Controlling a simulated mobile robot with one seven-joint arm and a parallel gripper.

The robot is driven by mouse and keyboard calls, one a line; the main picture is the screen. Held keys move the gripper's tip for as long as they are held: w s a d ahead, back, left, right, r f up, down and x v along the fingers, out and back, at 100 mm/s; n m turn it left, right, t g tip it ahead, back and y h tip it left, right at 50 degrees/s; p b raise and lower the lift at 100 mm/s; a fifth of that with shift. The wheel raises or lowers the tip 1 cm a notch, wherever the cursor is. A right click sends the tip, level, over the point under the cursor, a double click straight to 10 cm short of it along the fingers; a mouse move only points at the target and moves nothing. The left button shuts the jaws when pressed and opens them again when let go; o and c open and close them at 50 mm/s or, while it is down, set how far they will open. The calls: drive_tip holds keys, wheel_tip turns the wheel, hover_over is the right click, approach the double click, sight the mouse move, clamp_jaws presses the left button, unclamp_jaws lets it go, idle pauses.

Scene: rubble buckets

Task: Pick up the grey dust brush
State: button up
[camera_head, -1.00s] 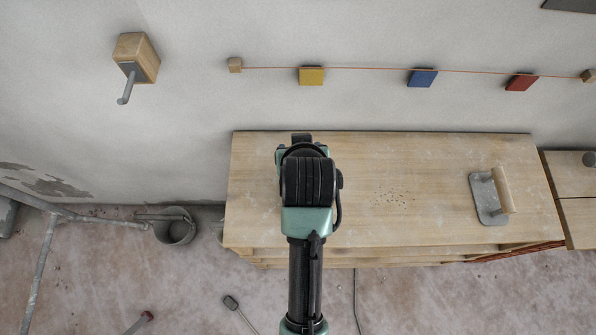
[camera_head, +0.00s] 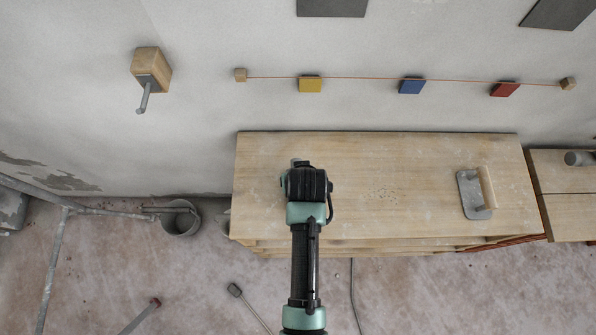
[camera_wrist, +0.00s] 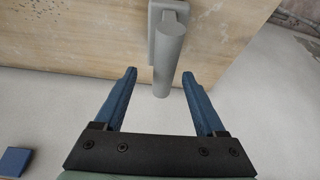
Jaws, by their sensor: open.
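The grey dust brush (camera_wrist: 170,55) shows at the top of the wrist view, on a pale wooden board. Its round handle points down the picture. My gripper (camera_wrist: 159,75) is open, its two blue fingers spread. The handle's end shows between the fingertips, with gaps on both sides; neither finger visibly touches it. In the head view my arm covers my gripper and most of what lies beneath it on the wooden bench top (camera_head: 400,160). I cannot surely make out the brush there.
A plastering float (camera_head: 472,195) with a wooden handle lies on the bench's right. A bucket (camera_head: 181,220) stands on the floor to the left. A wooden block with a peg (camera_head: 152,68) juts from the wall. Yellow (camera_head: 311,85), blue (camera_head: 411,86) and red (camera_head: 504,89) pieces hang along a string.

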drive_tip(key=shift+a+p+x, duration=0.15)
drive_tip(key=shift+p+x, duration=0.05)
drive_tip(key=shift+x, duration=1.15)
drive_tip(key=shift+a+p+x, duration=0.1)
drive_tip(key=shift+p+x, duration=0.1)
drive_tip(key=shift+x, duration=1.15)
drive_tip(key=shift+s, duration=0.15)
clamp_jaws()
